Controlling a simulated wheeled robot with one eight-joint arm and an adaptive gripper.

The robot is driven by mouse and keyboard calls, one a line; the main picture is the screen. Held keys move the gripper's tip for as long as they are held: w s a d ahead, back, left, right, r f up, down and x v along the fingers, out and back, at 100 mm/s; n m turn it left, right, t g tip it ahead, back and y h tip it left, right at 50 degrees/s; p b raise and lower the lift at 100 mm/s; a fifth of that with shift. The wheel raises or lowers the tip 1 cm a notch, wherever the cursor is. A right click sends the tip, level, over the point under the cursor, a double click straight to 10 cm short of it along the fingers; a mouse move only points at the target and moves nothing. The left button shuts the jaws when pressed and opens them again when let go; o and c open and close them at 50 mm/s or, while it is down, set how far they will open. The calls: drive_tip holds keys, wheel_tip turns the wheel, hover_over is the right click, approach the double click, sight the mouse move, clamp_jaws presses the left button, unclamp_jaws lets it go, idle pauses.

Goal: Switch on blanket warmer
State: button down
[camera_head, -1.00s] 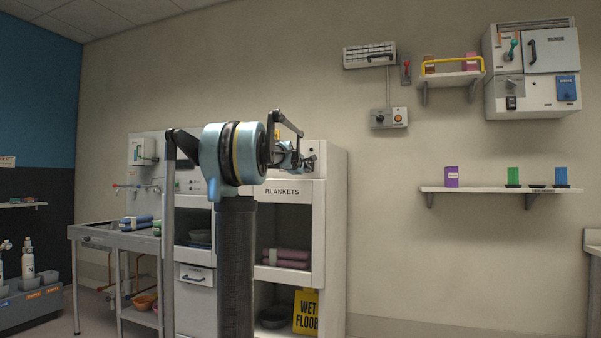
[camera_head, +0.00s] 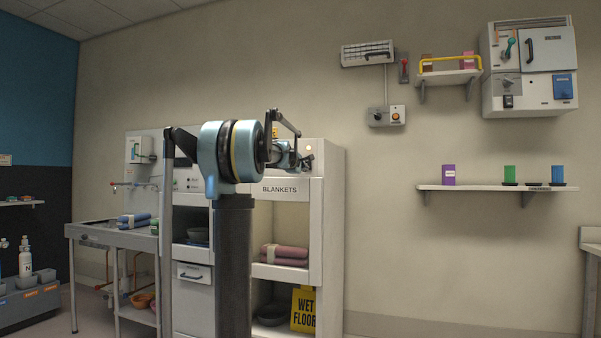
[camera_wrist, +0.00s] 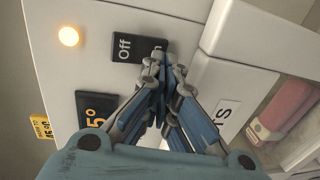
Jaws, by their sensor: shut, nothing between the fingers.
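The blanket warmer is the white cabinet marked BLANKETS (camera_head: 332,215), behind my arm in the head view. In the wrist view its control panel (camera_wrist: 85,72) has a black rocker switch (camera_wrist: 124,46) reading "Off", its other word mostly hidden by my fingertips. A round lamp (camera_wrist: 68,36) on the panel glows orange. A black display (camera_wrist: 97,108) with orange digits sits below the switch. My gripper (camera_wrist: 156,60) is shut and empty, its tips at the hidden-word end of the switch; contact is unclear. In the head view my gripper (camera_head: 304,162) is at the cabinet's upper front.
Folded pink blankets (camera_head: 284,255) lie in the cabinet's open shelf. A yellow wet-floor sign (camera_head: 304,309) stands below. A metal sink table (camera_head: 100,236) is at left. A wall shelf (camera_head: 480,188) is at right.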

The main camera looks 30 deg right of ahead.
drive_tip(key=s+a+f, duration=0.2)
drive_tip(key=s+a, duration=0.6)
drive_tip(key=a, duration=0.2)
drive_tip(key=shift+s, duration=0.25)
idle(0.3)
